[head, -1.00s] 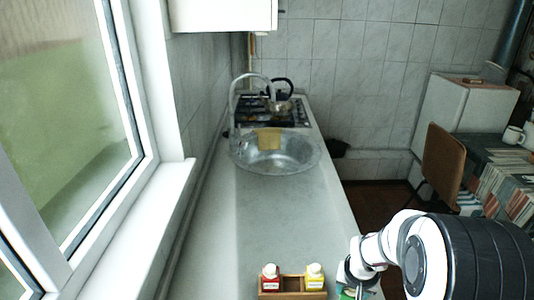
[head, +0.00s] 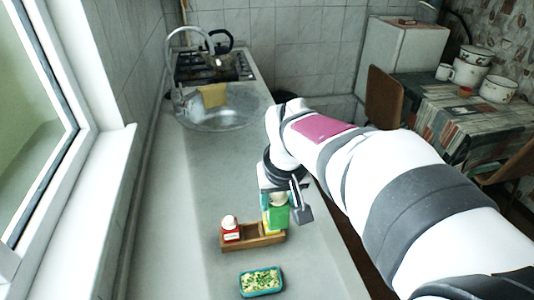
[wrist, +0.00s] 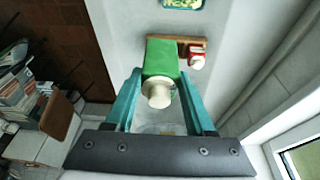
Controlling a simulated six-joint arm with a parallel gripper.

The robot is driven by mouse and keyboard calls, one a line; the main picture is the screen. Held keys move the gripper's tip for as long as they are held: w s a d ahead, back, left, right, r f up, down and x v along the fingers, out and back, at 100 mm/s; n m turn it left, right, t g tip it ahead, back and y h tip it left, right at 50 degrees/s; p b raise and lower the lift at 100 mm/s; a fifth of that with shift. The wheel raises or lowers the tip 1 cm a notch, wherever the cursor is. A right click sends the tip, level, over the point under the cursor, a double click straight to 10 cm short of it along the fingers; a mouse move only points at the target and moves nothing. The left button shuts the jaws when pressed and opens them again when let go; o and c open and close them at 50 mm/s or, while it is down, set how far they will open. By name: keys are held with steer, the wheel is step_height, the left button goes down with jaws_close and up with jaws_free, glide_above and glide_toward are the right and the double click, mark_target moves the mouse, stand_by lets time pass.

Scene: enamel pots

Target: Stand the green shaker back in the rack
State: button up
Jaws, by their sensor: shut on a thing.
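The green shaker (head: 280,214) with a cream cap is in my gripper (head: 278,202), at the right end of the wooden rack (head: 248,242). In the wrist view the green shaker (wrist: 161,58) sits between the teal fingers of my gripper (wrist: 161,84), its cap towards the camera. The red shaker (head: 231,231) stands in the left of the rack; it also shows in the wrist view (wrist: 196,53). The yellow shaker (head: 267,230) shows partly behind the green one. I cannot tell whether the green shaker touches the rack (wrist: 186,39).
A teal dish of chopped green and pale food (head: 261,282) lies on the counter in front of the rack. The sink (head: 225,112) and stove (head: 212,66) are farther back. The counter between rack and sink is clear. The window ledge (head: 110,185) is on the left.

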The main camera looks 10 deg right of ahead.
steer(key=w+a+f, duration=0.2)
steer(key=w+f, duration=0.3)
steer(key=f, duration=0.3)
steer(key=w+a+f, duration=0.2)
steer(key=w+f, duration=0.3)
steer(key=f, duration=0.3)
steer(key=shift+w+a+f+n, duration=0.15)
steer(key=shift+w+f+n, duration=0.05)
steer(key=shift+f+n, duration=0.15)
steer(key=shift+f, duration=1.5)
stand_by(0.5)
steer(key=o, duration=1.4)
steer(key=v, duration=1.6)
steer(key=s+m+g, duration=0.1)
steer(key=s+m, duration=0.1)
steer(key=s, duration=0.7)
steer(key=s+m+g+y, duration=0.1)
steer(key=s, duration=0.9)
steer(key=s+m+g+y, duration=0.1)
steer(key=s+m, duration=0.1)
steer(key=s, duration=0.8)
steer(key=shift+s+r+m+g, duration=0.15)
steer(key=shift+s+m+g, duration=0.1)
steer(key=shift+m+g, duration=0.1)
